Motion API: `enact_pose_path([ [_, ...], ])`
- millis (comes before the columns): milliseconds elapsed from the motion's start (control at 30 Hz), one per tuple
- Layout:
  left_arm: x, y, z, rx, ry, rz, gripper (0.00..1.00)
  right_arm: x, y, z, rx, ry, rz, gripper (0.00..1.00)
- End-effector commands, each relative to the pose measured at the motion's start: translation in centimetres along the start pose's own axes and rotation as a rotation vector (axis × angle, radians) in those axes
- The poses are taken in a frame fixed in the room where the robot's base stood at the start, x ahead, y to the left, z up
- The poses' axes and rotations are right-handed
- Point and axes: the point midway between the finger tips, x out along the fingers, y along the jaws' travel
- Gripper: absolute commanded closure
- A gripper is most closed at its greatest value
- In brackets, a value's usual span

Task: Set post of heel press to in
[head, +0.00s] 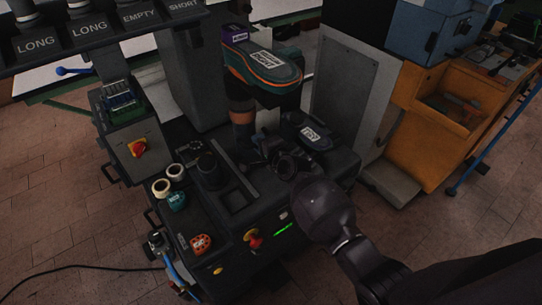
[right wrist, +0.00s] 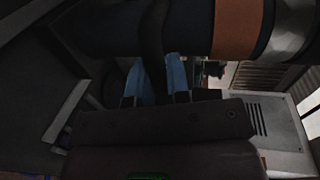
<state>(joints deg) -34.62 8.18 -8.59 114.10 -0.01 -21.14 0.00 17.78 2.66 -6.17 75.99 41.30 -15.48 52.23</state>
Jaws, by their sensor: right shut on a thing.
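The heel press (head: 215,195) is a dark machine in the middle of the head view. Its post (head: 241,118) is a dark upright with an orange-brown band, under a large sole-shaped piece with a label (head: 264,66). In the right wrist view the orange band (right wrist: 237,28) and a pale metal ring beside it show close up. My right gripper (head: 263,143) is low beside the post. In the right wrist view its blue fingertips (right wrist: 162,78) are shut on a thin dark part at the post. Where that part joins is hidden. My left gripper is not in view.
A smaller labelled dark piece (head: 312,135) stands right of the gripper. An orange cabinet (head: 448,125) stands at the right. Brick floor is open at left.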

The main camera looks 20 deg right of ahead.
Motion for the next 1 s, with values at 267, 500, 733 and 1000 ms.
enact_pose_path([
  [267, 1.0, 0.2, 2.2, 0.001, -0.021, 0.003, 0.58, 4.9, -0.9, 0.1, 0.001, -0.001, -0.001, 1.0],
  [500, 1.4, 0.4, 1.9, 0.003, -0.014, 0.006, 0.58, 6.8, -1.4, 0.0, 0.0, 0.0, -0.001, 1.0],
  [733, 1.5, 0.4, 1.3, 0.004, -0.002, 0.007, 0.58, 7.1, -1.7, -0.1, -0.001, 0.001, -0.003, 1.0],
  [1000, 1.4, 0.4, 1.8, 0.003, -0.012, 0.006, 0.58, 7.1, -1.9, -0.1, -0.001, 0.001, -0.006, 0.77],
])
